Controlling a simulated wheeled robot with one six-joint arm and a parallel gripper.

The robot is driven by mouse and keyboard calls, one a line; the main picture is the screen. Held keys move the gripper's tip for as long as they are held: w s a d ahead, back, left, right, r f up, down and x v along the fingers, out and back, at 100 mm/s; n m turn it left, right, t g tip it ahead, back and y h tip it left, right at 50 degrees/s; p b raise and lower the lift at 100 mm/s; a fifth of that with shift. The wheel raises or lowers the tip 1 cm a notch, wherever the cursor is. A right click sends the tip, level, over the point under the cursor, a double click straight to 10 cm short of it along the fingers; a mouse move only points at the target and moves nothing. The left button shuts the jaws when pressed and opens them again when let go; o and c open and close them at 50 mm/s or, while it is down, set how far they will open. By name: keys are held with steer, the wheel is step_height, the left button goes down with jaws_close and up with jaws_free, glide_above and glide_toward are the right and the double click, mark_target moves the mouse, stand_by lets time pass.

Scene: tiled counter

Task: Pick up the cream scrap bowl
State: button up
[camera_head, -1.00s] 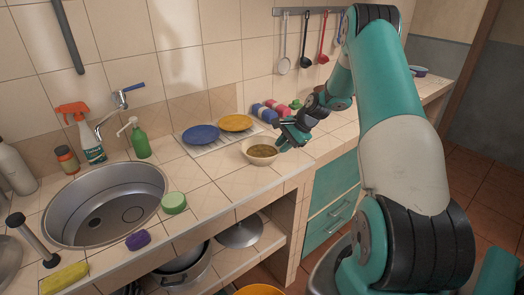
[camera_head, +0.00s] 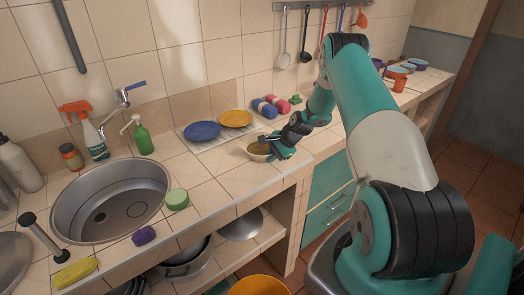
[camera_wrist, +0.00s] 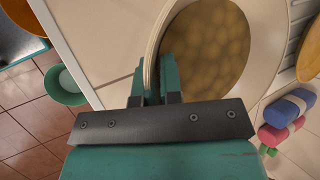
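The cream scrap bowl (camera_head: 257,157) is on the tiled counter, right of the two plates, with brownish contents. In the wrist view the bowl (camera_wrist: 268,40) fills the upper middle and right. My gripper (camera_head: 273,147) is at the bowl's right side in the head view and hides part of it. In the wrist view the two fingers of my gripper (camera_wrist: 155,78) are close together, one on each side of the bowl's rim, with the wall between them. The gripper looks shut on the rim. Whether the bowl is clear of the counter cannot be told.
A blue plate (camera_head: 202,131) and a yellow plate (camera_head: 236,118) lie on a rack left of the bowl. Blue and pink rolls (camera_head: 271,107) lie behind it. A green round container (camera_head: 177,199) and the sink (camera_head: 112,200) are at left. An orange bucket (camera_head: 258,286) stands below the counter.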

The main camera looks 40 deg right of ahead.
steer(key=shift+r, duration=0.1)
jaws_close()
step_height(320, 180, up, 20)
steer(key=b, duration=0.4)
steer(key=shift+b, duration=0.35)
